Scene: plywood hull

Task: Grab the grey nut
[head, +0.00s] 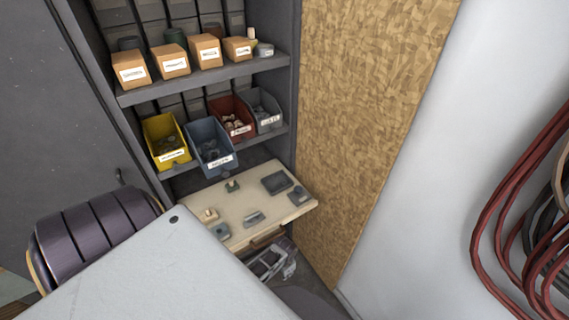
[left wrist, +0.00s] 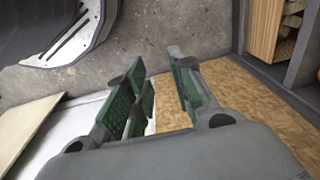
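I cannot single out a grey nut for certain. Small grey pieces lie in the blue bin (head: 222,159) on the middle shelf in the head view, too small to tell apart. Several small grey and dark items lie on the pale pull-out board (head: 240,205) below it. My left gripper (left wrist: 157,67) shows in the left wrist view with its green-padded fingers apart and nothing between them. It points over the floor and a chipboard-like surface, with no nut in that view. My right gripper cannot be made out in either view.
A yellow bin (head: 165,141), a red bin (head: 231,117) and a grey bin (head: 262,109) share the middle shelf. Labelled boxes (head: 205,51) stand above. A chipboard panel (head: 365,110) closes the right side. Red hoses (head: 505,190) hang on the far right wall.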

